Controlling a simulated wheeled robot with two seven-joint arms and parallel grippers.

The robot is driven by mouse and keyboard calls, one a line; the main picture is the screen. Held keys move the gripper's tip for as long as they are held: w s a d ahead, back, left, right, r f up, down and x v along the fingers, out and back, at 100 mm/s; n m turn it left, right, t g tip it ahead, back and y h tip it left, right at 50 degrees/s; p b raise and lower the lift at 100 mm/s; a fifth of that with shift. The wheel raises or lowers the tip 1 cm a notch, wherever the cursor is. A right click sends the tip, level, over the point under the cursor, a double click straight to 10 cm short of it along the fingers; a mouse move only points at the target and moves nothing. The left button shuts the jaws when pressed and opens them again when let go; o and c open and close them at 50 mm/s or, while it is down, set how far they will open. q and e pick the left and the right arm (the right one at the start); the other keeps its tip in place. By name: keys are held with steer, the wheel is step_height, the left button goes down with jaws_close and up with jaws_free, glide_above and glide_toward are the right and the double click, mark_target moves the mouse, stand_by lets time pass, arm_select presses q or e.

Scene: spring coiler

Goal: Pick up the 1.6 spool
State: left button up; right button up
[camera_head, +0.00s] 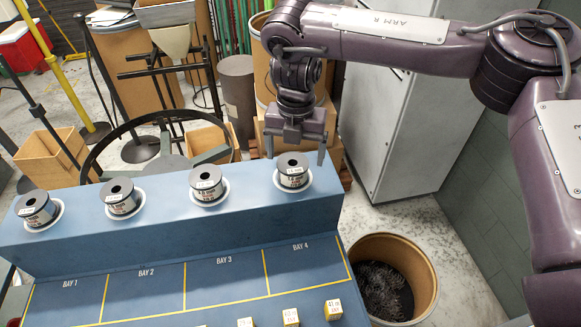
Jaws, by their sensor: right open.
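The label print is too small to tell surely which is the 1.6 spool. My right gripper (295,156) points down with its fingers apart, directly over the right-end spool. Its fingertips look close to the spool's top; I cannot tell whether they touch. My left gripper is not in view.
The bench's lower surface (225,283) has yellow-lined bays marked 1 to 4. Small labelled blocks (291,317) lie at its front. A round bin (422,285) stands to the right, a grey cabinet (408,130) behind it. A stand with a black ring is behind the ledge.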

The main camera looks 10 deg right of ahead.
mark_target(293, 164)
steer(key=f, duration=0.3)
steer(key=shift+w+a+f+p, duration=0.15)
steer(key=shift+w+f+p, duration=0.1)
steer(key=shift+f+p, duration=0.1)
steer(key=shift+f, duration=0.45)
steer(key=c, duration=1.2)
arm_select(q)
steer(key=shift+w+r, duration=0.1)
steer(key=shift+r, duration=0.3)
arm_select(e)
steer(key=shift+c, duration=0.6)
